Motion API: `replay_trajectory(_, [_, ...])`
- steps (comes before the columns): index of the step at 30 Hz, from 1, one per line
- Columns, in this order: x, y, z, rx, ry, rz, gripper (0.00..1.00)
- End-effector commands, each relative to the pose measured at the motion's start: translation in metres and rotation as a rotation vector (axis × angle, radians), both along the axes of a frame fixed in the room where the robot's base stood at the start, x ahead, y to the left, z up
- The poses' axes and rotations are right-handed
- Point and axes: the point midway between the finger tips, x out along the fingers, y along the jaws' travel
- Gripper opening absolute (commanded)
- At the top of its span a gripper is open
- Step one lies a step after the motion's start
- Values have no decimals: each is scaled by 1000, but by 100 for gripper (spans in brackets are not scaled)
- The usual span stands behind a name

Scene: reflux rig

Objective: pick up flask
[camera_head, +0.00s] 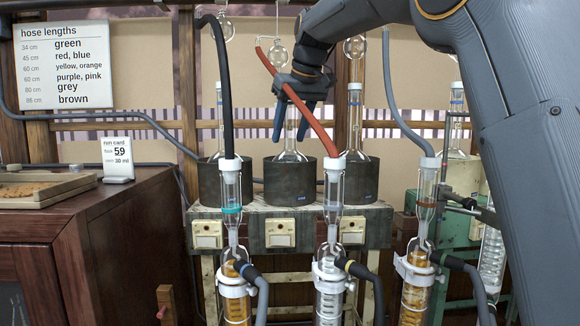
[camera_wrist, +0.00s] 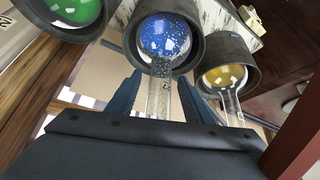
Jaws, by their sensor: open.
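Three glass flasks with long necks sit in dark round mantles on a bench. The middle flask (camera_head: 290,155) holds blue liquid in the wrist view (camera_wrist: 166,38). The others there hold green (camera_wrist: 73,8) and yellow (camera_wrist: 224,76); the head view shows the left flask (camera_head: 219,110) and right flask (camera_head: 355,115). My gripper (camera_head: 291,138) is open, pointing down, its fingers on either side of the middle flask's neck. It also shows in the wrist view (camera_wrist: 160,80), with a gap beside the neck. The flask bulbs are mostly hidden by the mantles in the head view.
A red hose (camera_head: 305,110) slants in front of my gripper and the middle flask. A black hose (camera_head: 223,80) and a grey hose (camera_head: 395,100) rise from glass columns in front. A dark cabinet (camera_head: 110,235) with a tray (camera_head: 45,190) stands at left.

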Motion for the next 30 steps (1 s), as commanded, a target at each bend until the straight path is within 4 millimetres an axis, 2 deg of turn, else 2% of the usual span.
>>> replay_trajectory(4, [0, 0, 0, 0, 0, 0, 45])
replay_trajectory(12, [0, 0, 0, 0, 0, 0, 0])
replay_trajectory(30, [0, 0, 6, 0, -1, 0, 0])
